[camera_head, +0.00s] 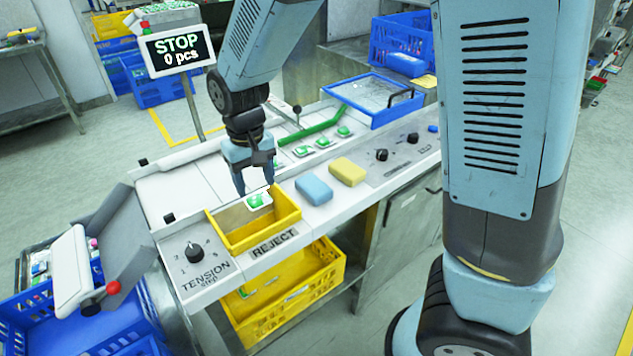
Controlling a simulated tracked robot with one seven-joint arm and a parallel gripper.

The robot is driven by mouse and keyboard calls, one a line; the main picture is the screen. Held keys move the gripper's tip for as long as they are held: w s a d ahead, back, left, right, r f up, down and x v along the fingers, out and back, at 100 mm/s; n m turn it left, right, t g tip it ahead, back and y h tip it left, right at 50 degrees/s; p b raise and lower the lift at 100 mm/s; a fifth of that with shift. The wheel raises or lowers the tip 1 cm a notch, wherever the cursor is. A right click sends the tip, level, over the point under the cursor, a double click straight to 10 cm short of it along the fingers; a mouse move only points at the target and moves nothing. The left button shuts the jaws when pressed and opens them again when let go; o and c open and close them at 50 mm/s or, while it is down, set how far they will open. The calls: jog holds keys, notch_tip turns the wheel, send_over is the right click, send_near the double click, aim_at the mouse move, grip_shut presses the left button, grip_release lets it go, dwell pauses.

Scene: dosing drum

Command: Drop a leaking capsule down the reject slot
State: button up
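My gripper (255,188) hangs fingers-down over the yellow reject slot (284,228), an open-topped box in the worktop with a REJECT label on its front. The two fingers are spread apart. A white and green capsule (259,201) shows just below the fingertips, at the slot's rear part. A small gap seems to show between it and the left finger; whether it touches the right one, I cannot tell. More green and white capsules (324,142) lie in a row on the machine behind. Whether any leaks is too small to see.
A blue sponge (314,189) and a yellow sponge (348,171) lie right of the slot. A tension knob (195,252) is at left. A yellow crate (315,285) stands below. A sign (179,50) reads STOP, 0 pcs. A blue-rimmed tray (405,112) stands at the back.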

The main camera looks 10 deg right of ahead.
jog(key=o, duration=0.3)
jog(key=shift+o, duration=0.2)
jog(key=shift+r, duration=0.1)
notch_tip(320, 180, up, 14)
jog(key=shift+f, duration=0.25)
jog(key=shift+d, duration=0.1)
dwell(0.4)
jog(key=s+d+r+m+t+y, duration=0.1)
jog(key=s+d+r+m+t, duration=0.15)
jog(key=d, duration=0.95)
jog(key=s+d+r+m+t, duration=0.15)
jog(key=d+r, duration=0.25)
jog(key=d, duration=0.7)
jog(key=s+d+m+t+h, duration=0.1)
jog(key=s+d+m, duration=0.1)
jog(key=s+d, duration=0.5)
jog(key=shift+d+t, duration=0.3)
jog(key=shift+d, duration=0.1)
